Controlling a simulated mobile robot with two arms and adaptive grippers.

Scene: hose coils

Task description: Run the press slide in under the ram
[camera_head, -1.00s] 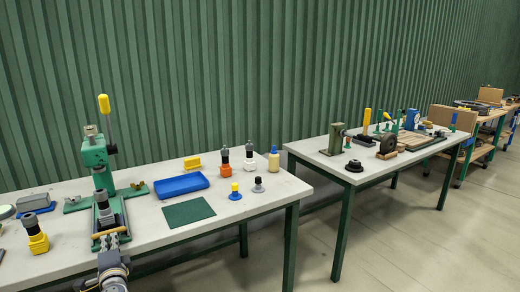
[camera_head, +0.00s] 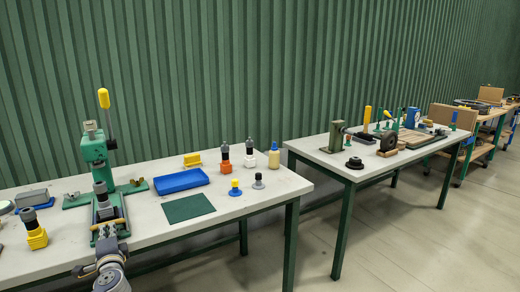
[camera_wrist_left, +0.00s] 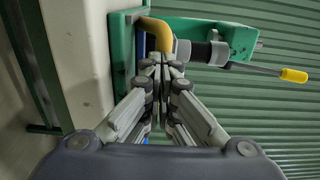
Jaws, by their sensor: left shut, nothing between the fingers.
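The green press (camera_head: 96,150) stands upright on the left table, with a yellow-knobbed lever (camera_head: 104,98). Its slide (camera_head: 97,232) lies at the front of the press, with a tan bar handle (camera_head: 108,225) across its near end. My left gripper (camera_head: 107,245) is shut and empty at the near side of the handle. In the left wrist view the closed fingertips (camera_wrist_left: 162,62) appear against or very near the tan handle (camera_wrist_left: 155,30); contact is unclear. My right gripper is not seen.
A yellow block with a dark cap (camera_head: 36,233) stands left of the slide. A green mat (camera_head: 188,208), a blue tray (camera_head: 181,181) and several small parts lie to the right. The table front between slide and mat is clear. A second table (camera_head: 350,172) stands further right.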

